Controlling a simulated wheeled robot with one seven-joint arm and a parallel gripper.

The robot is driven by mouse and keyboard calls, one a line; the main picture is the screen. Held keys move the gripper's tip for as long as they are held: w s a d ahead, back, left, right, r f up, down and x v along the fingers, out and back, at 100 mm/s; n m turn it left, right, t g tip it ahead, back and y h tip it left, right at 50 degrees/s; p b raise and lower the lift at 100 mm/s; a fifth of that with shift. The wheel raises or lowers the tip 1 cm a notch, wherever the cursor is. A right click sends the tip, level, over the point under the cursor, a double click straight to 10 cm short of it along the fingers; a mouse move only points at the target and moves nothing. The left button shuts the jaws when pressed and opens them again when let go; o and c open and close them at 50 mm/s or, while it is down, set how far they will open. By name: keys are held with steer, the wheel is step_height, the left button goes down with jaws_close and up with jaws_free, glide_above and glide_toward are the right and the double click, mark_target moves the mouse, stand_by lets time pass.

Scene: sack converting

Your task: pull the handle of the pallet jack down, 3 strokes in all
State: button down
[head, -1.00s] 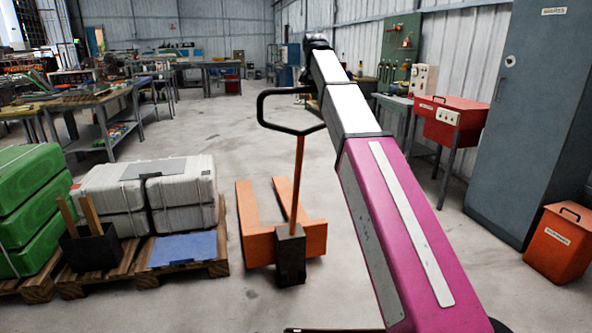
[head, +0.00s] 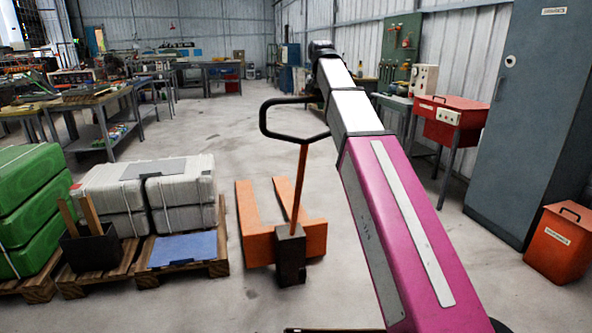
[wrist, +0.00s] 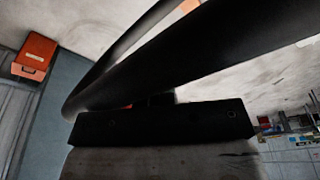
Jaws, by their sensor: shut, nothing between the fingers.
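The orange pallet jack (head: 262,243) stands on the floor at the centre of the head view, its forks pointing away from me. Its orange shaft (head: 299,185) rises to a black loop handle (head: 264,118), which leans slightly right. The handle also crosses the wrist view close up as a thick dark bar (wrist: 215,50). My gripper (wrist: 160,100) shows as a dark block just below the bar there. It is shut with nothing between its fingers, very close to the handle; I cannot tell whether they touch.
Left of the jack, pallets (head: 215,268) carry white cases (head: 140,190) and green sacks (head: 30,195). A grey cabinet (head: 530,120), a red bin (head: 560,245) and a red box on legs (head: 450,122) stand right. Floor behind the jack is open.

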steer(key=shift+s+d+f, duration=0.1)
steer(key=shift+s, duration=0.15)
steer(key=s+d+f, duration=0.1)
steer(key=s+f, duration=0.1)
steer(key=s, duration=0.4)
steer(key=shift+s+d+f, duration=0.15)
steer(key=shift+d+f, duration=0.2)
steer(key=shift+d, duration=0.05)
steer(key=s+d+f, duration=0.1)
steer(key=s+f, duration=0.2)
steer(key=s, duration=0.3)
steer(key=shift+d+f, duration=0.15)
steer(key=shift+d, duration=0.2)
steer(key=s+d+f, duration=0.1)
steer(key=s+f, duration=0.3)
steer(key=s, duration=0.1)
steer(key=shift+s+d, duration=0.25)
steer(key=shift+d, duration=0.05)
steer(key=shift+s, duration=0.1)
stand_by(0.3)
